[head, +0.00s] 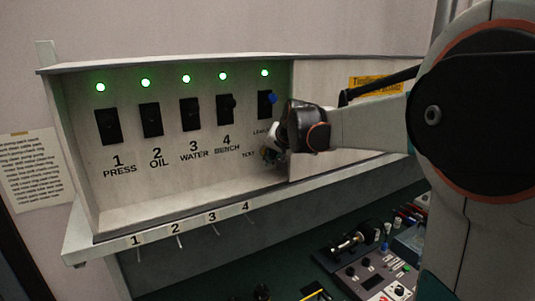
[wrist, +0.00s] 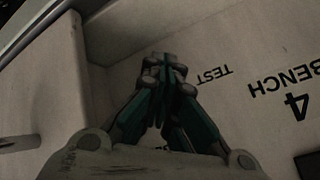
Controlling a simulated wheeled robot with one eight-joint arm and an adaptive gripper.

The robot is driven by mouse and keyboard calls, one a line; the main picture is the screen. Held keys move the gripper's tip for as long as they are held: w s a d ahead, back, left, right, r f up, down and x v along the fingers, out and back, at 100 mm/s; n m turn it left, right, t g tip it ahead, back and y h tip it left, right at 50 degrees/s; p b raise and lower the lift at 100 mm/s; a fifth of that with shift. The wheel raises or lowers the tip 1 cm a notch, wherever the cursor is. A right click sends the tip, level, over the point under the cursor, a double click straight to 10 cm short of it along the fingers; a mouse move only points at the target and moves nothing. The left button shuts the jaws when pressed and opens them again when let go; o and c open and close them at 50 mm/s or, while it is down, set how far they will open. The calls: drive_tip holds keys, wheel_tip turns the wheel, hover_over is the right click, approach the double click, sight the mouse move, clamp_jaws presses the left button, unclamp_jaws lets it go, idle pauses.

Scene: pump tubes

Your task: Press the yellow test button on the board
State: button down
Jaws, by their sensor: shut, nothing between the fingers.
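The board (head: 190,140) is a pale panel inside a shallow box. Its TEST label (head: 248,154) is at the lower right, and it also shows upside down in the wrist view (wrist: 214,75). I cannot make out the yellow test button; my gripper covers the spot beside the label. My gripper (head: 268,156) is shut and empty, its fingertips at the board beside the word TEST. In the wrist view the dark green fingers (wrist: 165,62) meet next to that label. I cannot tell whether they touch the panel or a button.
Several black switches (head: 151,120) with lit green lamps (head: 145,83) line the board. A blue knob (head: 272,98) sits just above my gripper. The box's side wall (head: 292,130) is close to my fingers. Numbered hooks (head: 180,240) hang below the shelf, and a dark bench (head: 210,280) holds equipment.

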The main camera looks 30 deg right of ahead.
drive_tip(key=shift+w, duration=0.25)
drive_tip(key=shift+w+r, duration=0.1)
drive_tip(key=shift+w, duration=0.15)
idle(0.9)
drive_tip(key=shift+s, duration=0.1)
drive_tip(key=shift+s+f, duration=0.2)
drive_tip(key=shift+s, duration=0.6)
drive_tip(key=shift+s+d, duration=0.1)
drive_tip(key=shift+s, duration=2.5)
